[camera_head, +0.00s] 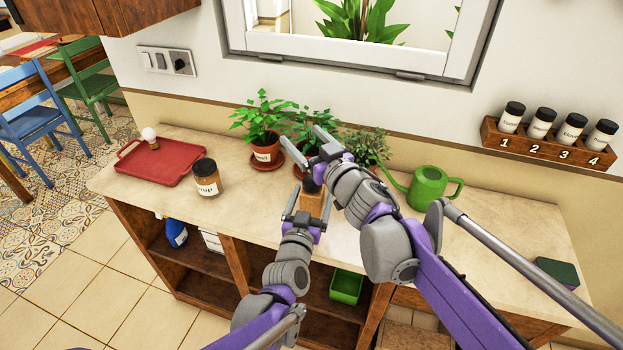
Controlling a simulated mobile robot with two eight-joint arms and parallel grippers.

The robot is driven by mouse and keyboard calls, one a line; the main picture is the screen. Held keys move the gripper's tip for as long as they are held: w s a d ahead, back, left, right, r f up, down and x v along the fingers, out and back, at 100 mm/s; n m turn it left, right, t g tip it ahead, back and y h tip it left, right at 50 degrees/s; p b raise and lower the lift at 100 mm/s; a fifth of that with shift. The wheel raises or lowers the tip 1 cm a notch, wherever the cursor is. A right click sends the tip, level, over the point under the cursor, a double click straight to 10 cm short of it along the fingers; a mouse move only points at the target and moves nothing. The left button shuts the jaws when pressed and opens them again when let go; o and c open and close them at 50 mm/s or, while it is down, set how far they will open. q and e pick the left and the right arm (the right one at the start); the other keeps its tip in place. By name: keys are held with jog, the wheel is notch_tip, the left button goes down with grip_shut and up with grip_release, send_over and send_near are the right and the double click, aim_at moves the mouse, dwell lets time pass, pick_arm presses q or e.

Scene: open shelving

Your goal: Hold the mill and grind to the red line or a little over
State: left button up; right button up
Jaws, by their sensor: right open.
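The mill (311,202) is a wooden block-like body with a dark top (311,185), on the counter near its front edge. My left gripper (308,208) reaches it from the front, with one finger on each side of the body, and looks shut on it. My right gripper (311,150) is open and empty above and behind the mill's top, its fingers spread in front of the potted plants. My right wrist hides part of the mill's surroundings. No red line can be made out in this view.
A labelled jar (206,179) and a red tray (160,162) stand left on the counter (490,250). Potted plants (262,130) stand close behind the grippers. A green watering can (430,188) is right of my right arm. A numbered spice rack (545,148) hangs on the wall.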

pick_arm(q)
jog(key=shift+o, duration=0.6)
jog(key=shift+s, duration=0.1)
